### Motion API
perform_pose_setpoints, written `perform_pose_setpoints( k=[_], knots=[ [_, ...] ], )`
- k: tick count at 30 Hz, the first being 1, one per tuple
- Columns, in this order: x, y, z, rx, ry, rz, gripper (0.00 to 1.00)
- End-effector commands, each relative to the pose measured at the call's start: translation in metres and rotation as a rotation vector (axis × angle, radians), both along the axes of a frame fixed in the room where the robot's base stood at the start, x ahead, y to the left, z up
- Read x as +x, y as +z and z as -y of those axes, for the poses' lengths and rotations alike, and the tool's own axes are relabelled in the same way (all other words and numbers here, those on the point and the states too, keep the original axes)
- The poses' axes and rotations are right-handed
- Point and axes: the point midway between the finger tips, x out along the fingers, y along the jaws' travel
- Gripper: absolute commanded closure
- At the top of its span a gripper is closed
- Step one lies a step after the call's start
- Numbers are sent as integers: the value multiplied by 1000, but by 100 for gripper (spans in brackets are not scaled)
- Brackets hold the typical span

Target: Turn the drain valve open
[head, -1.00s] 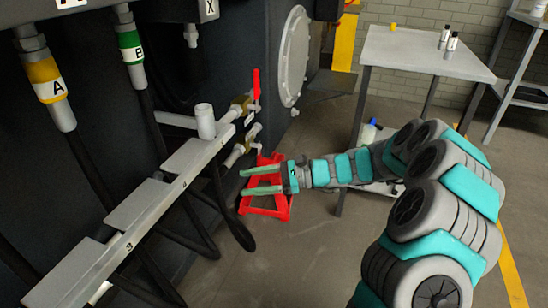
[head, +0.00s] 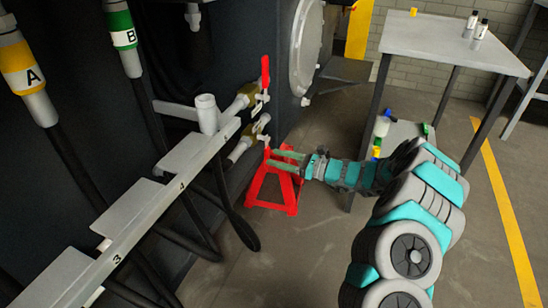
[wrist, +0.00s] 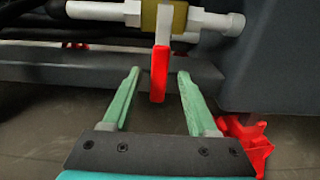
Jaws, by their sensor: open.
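A valve with a brass body (wrist: 164,20) and a red handle (wrist: 159,74) is straight ahead in the wrist view. Its handle hangs down between my two green fingertips, with a gap on both sides. My gripper (wrist: 158,80) is open and empty; it also shows in the head view (head: 271,159), pointing left at the machine. In the head view two brass valves sit one above the other. The upper one has an upright red handle (head: 265,78). The lower valve (head: 251,134) is just above my fingertips, its handle hard to make out against the red stand.
A red stand (head: 254,187) is on the floor close to my gripper; it shows at lower right in the wrist view. A grey bracket rail (head: 150,205) with hoses runs along the left. A grey table (head: 455,48) stands to the right.

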Motion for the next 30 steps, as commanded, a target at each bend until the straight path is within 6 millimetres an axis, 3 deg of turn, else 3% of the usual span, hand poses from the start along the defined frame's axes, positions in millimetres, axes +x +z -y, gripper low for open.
perform_pose_setpoints(
  k=[6,14,30],
  knots=[
    [5,-1,-16,-1,1,0,41],
    [6,0,-17,-2,0,0,41],
    [6,0,-17,-2,1,0,100]
  ],
)
